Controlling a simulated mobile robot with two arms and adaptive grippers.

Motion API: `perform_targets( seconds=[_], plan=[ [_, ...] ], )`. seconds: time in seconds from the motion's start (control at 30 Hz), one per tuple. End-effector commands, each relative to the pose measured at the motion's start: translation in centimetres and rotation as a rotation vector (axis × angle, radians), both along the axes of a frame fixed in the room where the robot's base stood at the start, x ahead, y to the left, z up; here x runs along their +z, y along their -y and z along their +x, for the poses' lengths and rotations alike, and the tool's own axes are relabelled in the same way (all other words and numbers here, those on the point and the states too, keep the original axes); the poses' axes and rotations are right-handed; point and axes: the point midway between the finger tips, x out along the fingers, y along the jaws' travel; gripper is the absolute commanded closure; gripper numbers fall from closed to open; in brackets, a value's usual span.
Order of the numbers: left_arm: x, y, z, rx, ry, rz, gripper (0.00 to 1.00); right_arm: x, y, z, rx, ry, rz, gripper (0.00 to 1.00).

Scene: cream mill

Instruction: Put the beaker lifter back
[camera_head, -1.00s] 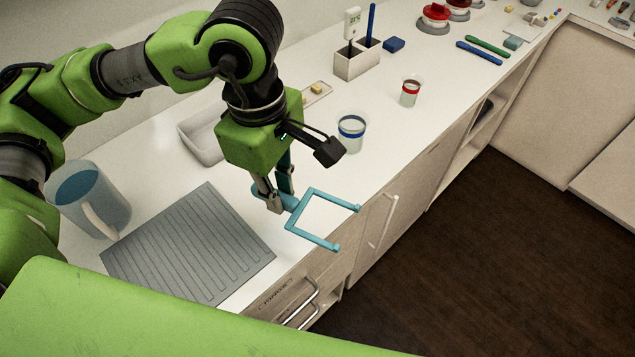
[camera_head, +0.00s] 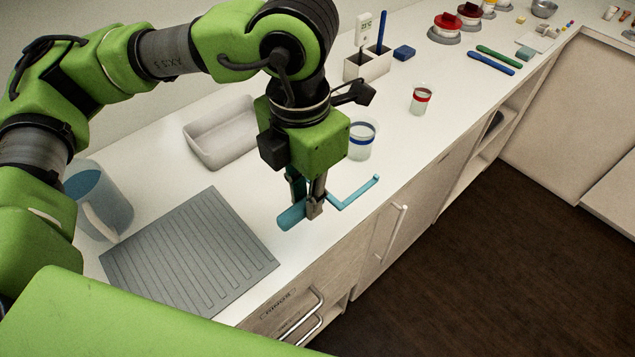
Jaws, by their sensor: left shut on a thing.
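The beaker lifter (camera_head: 357,194) is a light blue fork-shaped tool. My left gripper (camera_head: 313,211) is shut on it near its handle (camera_head: 291,216) and holds it over the front part of the white counter, right of the grey ribbed mat (camera_head: 190,256). One prong of the lifter points right; the rest of the fork is hidden behind the gripper. Whether the lifter touches the counter I cannot tell. A beaker with a blue band (camera_head: 361,141) stands just behind the gripper, partly covered by it. My right gripper is not in view.
A blue jug (camera_head: 108,204) stands left of the mat. An empty white tray (camera_head: 219,135) lies behind. A holder with pens (camera_head: 367,67), a red-banded beaker (camera_head: 421,99) and blue and green tools (camera_head: 491,63) are farther back. The counter's front edge is close to the lifter.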

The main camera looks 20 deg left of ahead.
Motion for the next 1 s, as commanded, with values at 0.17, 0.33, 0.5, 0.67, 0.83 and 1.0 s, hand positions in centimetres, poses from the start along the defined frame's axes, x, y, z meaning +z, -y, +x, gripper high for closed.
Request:
perform_targets(
  seconds=[0.17,0.33,0.5,0.67,0.83,1.0],
  plan=[
    [-1.5,-0.9,4.5,0.006,-0.004,0.001,1.00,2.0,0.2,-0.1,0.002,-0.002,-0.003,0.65],
    [-4.5,-1.5,7.7,0.002,-0.003,0.002,1.00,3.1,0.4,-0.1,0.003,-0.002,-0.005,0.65],
    [-6.9,-1.8,9.6,-0.001,-0.001,0.001,1.00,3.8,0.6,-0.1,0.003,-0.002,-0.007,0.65],
    [-7.9,-1.9,10.3,-0.002,-0.001,0.000,1.00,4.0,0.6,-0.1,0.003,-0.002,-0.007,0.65],
    [-9.9,-2.1,10.8,-0.002,-0.003,0.002,1.00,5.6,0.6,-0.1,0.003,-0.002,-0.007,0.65],
    [-11.5,-2.0,10.9,-0.003,0.001,-0.001,1.00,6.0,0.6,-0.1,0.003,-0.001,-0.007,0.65]
  ],
)
